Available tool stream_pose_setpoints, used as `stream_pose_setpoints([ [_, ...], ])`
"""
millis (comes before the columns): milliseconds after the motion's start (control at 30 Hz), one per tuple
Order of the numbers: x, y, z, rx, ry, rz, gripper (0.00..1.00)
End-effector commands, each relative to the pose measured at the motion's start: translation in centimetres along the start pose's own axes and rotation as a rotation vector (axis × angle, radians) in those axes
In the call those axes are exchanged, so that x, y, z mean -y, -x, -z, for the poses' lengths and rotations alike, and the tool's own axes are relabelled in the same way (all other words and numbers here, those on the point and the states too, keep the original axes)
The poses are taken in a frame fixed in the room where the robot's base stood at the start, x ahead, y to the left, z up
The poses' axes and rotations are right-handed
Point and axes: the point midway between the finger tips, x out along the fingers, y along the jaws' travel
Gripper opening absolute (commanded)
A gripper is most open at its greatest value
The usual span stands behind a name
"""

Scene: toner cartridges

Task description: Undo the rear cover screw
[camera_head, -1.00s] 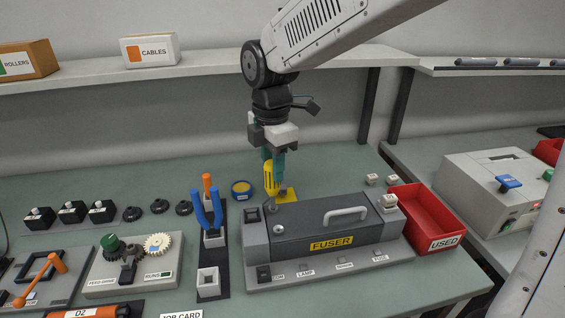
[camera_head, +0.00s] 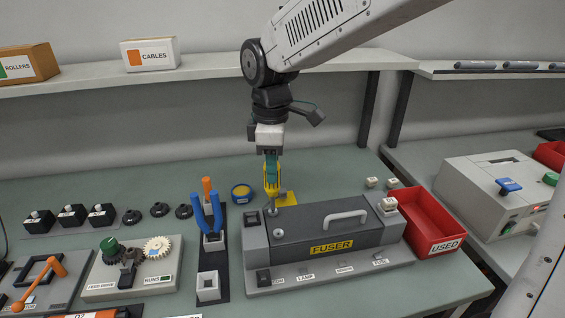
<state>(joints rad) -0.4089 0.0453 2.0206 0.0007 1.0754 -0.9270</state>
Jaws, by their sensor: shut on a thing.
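My gripper (camera_head: 271,165) points down behind the left part of the fuser unit. I cannot tell whether the tip touches the rear cover screw, which the tip hides. A round silver screw head (camera_head: 278,233) shows nearer the front left of the cover. The cover carries a pale handle (camera_head: 345,216) and a yellow FUSER label (camera_head: 331,246).
A yellow pad (camera_head: 289,198) lies behind the fuser. A blue-rimmed dish (camera_head: 241,191) and a dark tool rack (camera_head: 222,250) with blue-handled pliers (camera_head: 207,214) stand left. The red USED bin (camera_head: 428,225) stands right. A shelf (camera_head: 200,72) runs above at the back.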

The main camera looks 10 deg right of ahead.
Motion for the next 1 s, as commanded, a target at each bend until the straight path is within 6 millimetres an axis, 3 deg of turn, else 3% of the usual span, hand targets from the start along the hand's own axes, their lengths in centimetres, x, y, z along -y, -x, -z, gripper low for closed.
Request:
stream_pose_setpoints([
  [267, 0.03, 0.01, 0.0, 0.0, -0.173, 0.0, 0.0],
  [600, 0.11, 0.01, 0.05, 0.0, -0.669, -0.001, 0.0],
  [867, 0.13, 0.01, 0.06, 0.0, -0.838, -0.001, 0.0],
  [1000, 0.14, 0.01, 0.09, 0.0, -1.008, -0.001, 0.0],
])
